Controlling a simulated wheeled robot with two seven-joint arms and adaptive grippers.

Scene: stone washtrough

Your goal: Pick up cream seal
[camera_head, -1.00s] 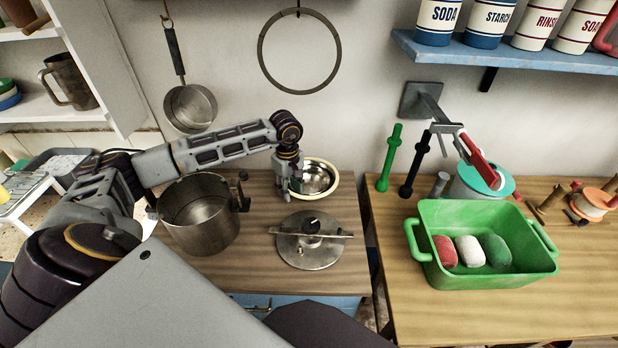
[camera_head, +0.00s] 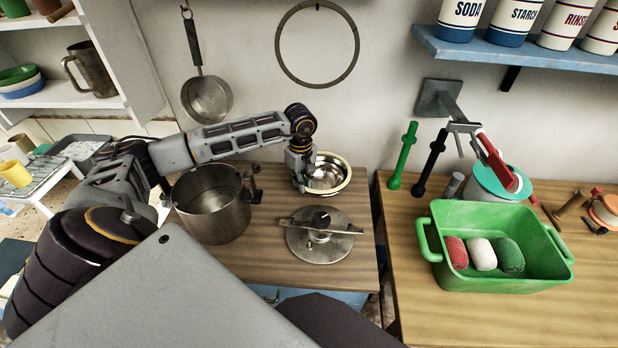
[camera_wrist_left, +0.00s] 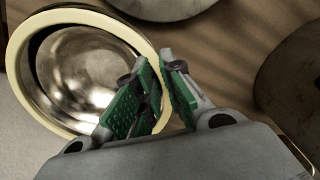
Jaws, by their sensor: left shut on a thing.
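The cream seal (camera_head: 349,176) is a pale ring around the shiny metal bowl (camera_head: 327,174) at the back of the wooden counter. In the left wrist view the seal (camera_wrist_left: 88,16) circles the bowl (camera_wrist_left: 85,70), with a dark gap between them at the upper left. My left gripper (camera_head: 300,186) is at the left edge of the bowl in the head view. In the left wrist view its green-padded fingers (camera_wrist_left: 157,76) are shut on the seal's rim. Whether the seal is clear of the bowl cannot be told. My right gripper is not in view.
A metal pot (camera_head: 211,205) stands left of the gripper, and a round metal lid (camera_head: 320,243) lies in front. A green basin (camera_head: 490,285) holding red, white and green pieces stands on the right counter. A pan (camera_head: 207,99) hangs on the wall.

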